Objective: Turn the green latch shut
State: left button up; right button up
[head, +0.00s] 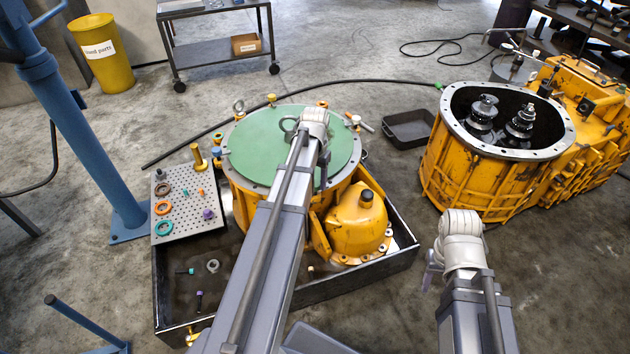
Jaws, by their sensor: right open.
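A round green cover (258,145) lies on the yellow housing (240,200) in the middle of the head view, with fasteners around its rim. I cannot make out a separate green latch; part of the cover is hidden by my left arm. My left arm reaches up across the cover, and its wrist end, with the left gripper (322,172), is over the cover's right part. The fingers are mostly hidden, so their opening does not show. My right gripper (431,272) is low at the right, over the floor, away from the housing, open and only partly visible.
A black tray (355,279) surrounds the housing's base. A perforated board (185,212) with rings and pegs stands at its left. A second yellow housing (450,185) with gears stands at the right. A small black bin (408,128) and a hose lie behind.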

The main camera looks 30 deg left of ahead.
pick_arm(q)
grip_shut()
jog(key=shift+n, duration=0.3)
jog(key=n, duration=0.8)
jog(key=shift+n, duration=0.3)
jog(key=n, duration=0.4)
jog(key=shift+n, duration=2.2)
